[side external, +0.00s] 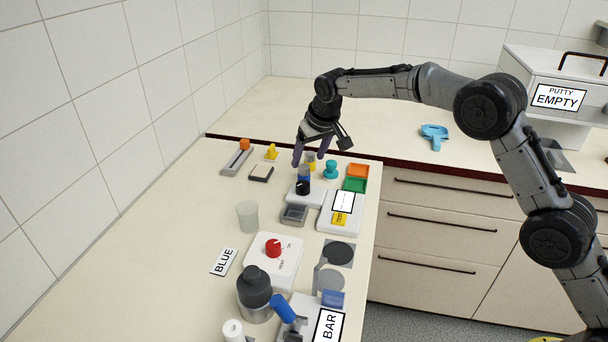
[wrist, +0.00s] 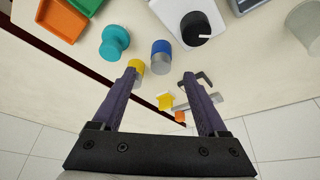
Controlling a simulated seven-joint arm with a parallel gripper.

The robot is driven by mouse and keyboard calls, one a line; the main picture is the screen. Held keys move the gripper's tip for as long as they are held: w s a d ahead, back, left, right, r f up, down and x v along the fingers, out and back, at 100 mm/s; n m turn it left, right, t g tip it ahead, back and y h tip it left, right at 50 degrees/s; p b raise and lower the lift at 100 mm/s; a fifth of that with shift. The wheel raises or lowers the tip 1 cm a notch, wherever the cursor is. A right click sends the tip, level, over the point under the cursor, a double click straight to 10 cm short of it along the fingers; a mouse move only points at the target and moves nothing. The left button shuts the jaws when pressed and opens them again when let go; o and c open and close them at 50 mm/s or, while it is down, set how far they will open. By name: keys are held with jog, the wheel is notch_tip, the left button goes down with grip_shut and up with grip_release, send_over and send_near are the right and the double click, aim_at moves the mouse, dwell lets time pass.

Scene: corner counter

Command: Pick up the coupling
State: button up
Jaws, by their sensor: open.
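No part is labelled as the coupling; two short two-tone cylinders are the likeliest matches. One is blue and grey (wrist: 161,57), and the other is yellow and grey (wrist: 137,68). My gripper (wrist: 159,76) is open and empty, its two dark purple fingers pointing at the counter. In the wrist view, the blue and grey cylinder stands just beyond the fingertips, between their lines. The yellow and grey one is partly hidden by the left fingertip. In the side view, my gripper (side external: 311,160) is above this group, and its fingers partly cover the cylinders.
A teal knob-shaped piece (wrist: 115,42) stands close to the left. A white unit with a black knob (wrist: 195,28) is close to the right. Orange (side external: 357,171) and green (side external: 355,185) trays lie nearby. A yellow piece (side external: 271,152) and a slider with an orange ball (side external: 244,144) stand behind.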

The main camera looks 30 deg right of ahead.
aim_at(304, 167)
jog(key=shift+x, duration=2.85)
jog(key=shift+w+r, duration=0.1)
jog(key=shift+w, duration=0.05)
jog(key=shift+c, duration=0.3)
jog(key=shift+a, duration=0.1)
grip_shut()
